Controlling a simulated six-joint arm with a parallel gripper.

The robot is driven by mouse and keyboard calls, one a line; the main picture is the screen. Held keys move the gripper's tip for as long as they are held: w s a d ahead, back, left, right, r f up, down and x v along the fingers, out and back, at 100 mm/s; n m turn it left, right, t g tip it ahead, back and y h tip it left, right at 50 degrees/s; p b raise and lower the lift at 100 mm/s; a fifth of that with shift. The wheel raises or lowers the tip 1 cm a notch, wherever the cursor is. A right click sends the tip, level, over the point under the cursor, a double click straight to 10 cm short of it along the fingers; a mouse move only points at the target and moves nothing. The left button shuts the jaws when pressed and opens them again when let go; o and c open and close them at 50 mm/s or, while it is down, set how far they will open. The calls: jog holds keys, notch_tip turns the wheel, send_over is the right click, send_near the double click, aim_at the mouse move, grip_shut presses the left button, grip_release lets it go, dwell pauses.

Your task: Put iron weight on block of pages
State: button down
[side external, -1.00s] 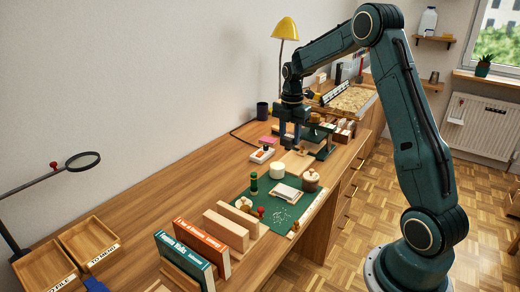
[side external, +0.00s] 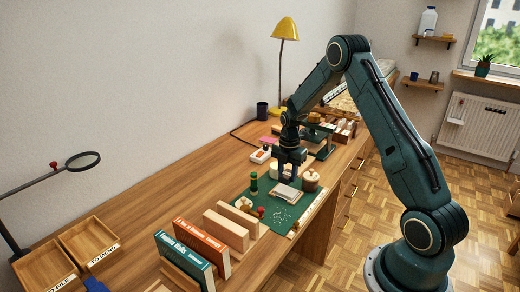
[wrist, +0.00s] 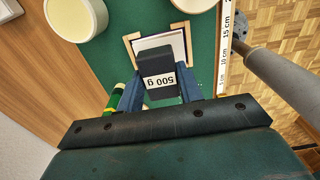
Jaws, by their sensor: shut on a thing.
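The iron weight (wrist: 157,72), a dark block labelled "500 g", is held between the blue fingers of my gripper (wrist: 160,90) in the wrist view. The block of pages (wrist: 172,40) is a pale stack inside a light wooden frame on the green mat. The weight appears over its near part and hides some of it. In the side view my gripper (side external: 287,177) hangs above the block of pages (side external: 285,194); the weight cannot be made out there. Whether weight and pages touch cannot be told.
A green-handled tool (side external: 254,183) stands left. A ruler (wrist: 224,45) lies along the mat's right edge. Wooden blocks (side external: 226,229) and books (side external: 200,247) stand nearer.

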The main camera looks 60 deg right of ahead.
aim_at(286, 191)
jog(key=shift+f, duration=2.15)
jog(key=shift+f, duration=0.1)
jog(key=c, duration=0.9)
grip_release()
jog(key=shift+f, duration=0.1)
notch_tip(286, 191, up, 12)
jog(key=shift+r, duration=0.15)
